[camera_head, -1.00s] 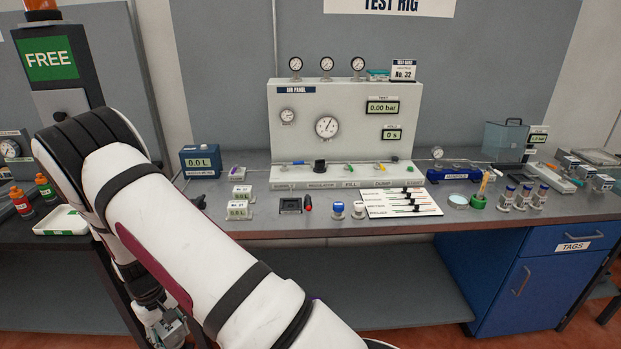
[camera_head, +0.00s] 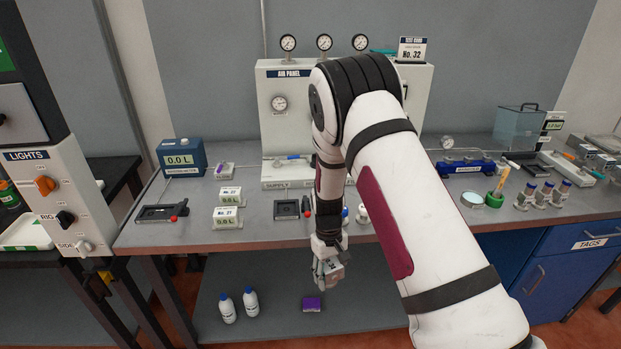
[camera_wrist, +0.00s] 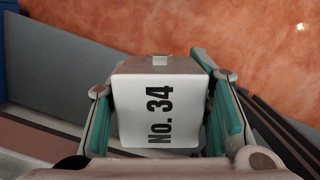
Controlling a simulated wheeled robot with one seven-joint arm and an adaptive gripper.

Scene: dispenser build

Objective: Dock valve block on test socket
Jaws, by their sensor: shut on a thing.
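My gripper (camera_head: 328,276) hangs in front of the bench edge, over the lower shelf. In the head view the block (camera_head: 333,270) is small and partly hidden by the fingers. A dark, shallow socket (camera_head: 287,209) sits on the bench just above and left of my gripper. Another dark socket (camera_head: 160,212) lies at the bench's left end. I cannot tell which of them is the test socket.
The air panel (camera_head: 275,125) stands at the back, partly hidden by my arm. Bottles (camera_head: 251,302) and a purple item (camera_head: 312,304) are on the lower shelf. A lights box (camera_head: 62,195) stands at left.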

